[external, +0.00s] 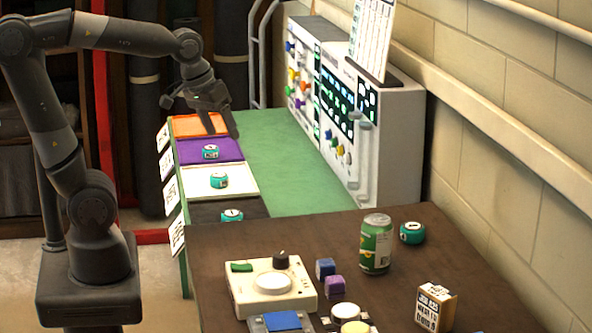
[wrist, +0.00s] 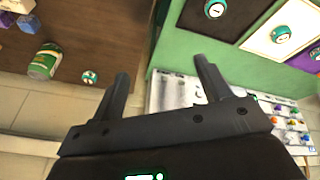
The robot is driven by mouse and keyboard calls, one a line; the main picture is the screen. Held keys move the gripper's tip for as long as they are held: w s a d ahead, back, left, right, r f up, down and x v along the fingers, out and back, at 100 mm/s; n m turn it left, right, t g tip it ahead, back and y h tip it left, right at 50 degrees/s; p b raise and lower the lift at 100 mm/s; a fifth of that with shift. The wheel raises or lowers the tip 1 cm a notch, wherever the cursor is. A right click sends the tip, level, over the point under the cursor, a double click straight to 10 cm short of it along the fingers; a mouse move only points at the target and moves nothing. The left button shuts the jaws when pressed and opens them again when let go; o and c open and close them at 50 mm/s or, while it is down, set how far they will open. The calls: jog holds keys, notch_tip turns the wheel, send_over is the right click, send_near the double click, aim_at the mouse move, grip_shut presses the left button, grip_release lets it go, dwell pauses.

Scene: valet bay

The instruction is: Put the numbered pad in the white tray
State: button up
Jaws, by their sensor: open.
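Several teal round pads with white labelled tops are in view; I cannot read their numbers clearly. One pad (external: 412,233) stands on the brown table beside a green can, and it also shows in the wrist view (wrist: 90,77). Another pad (external: 219,180) sits in the white tray (external: 244,188). Others sit in the purple tray (external: 185,153) and the black tray (external: 196,212). The white tray also shows in the wrist view (wrist: 261,42). My gripper (external: 210,112) is open and empty, raised near the orange and purple trays. Its spread fingers show in the wrist view (wrist: 162,68).
The orange tray (external: 190,126) looks empty. A white panel box (external: 392,140) with coloured knobs stands along the wall. The green can (external: 376,245), a white dial device (external: 270,290), small cubes (external: 334,286) and a printed box (external: 435,308) crowd the brown table. The green bench strip (external: 285,165) is clear.

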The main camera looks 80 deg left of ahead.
jog(key=s+d+m+t, duration=0.1)
jog(key=s+d+m, duration=0.5)
jog(key=s, duration=0.1)
jog(key=shift+d+f+h, duration=0.2)
jog(key=shift+f+h, duration=0.1)
jog(key=shift+f, duration=0.1)
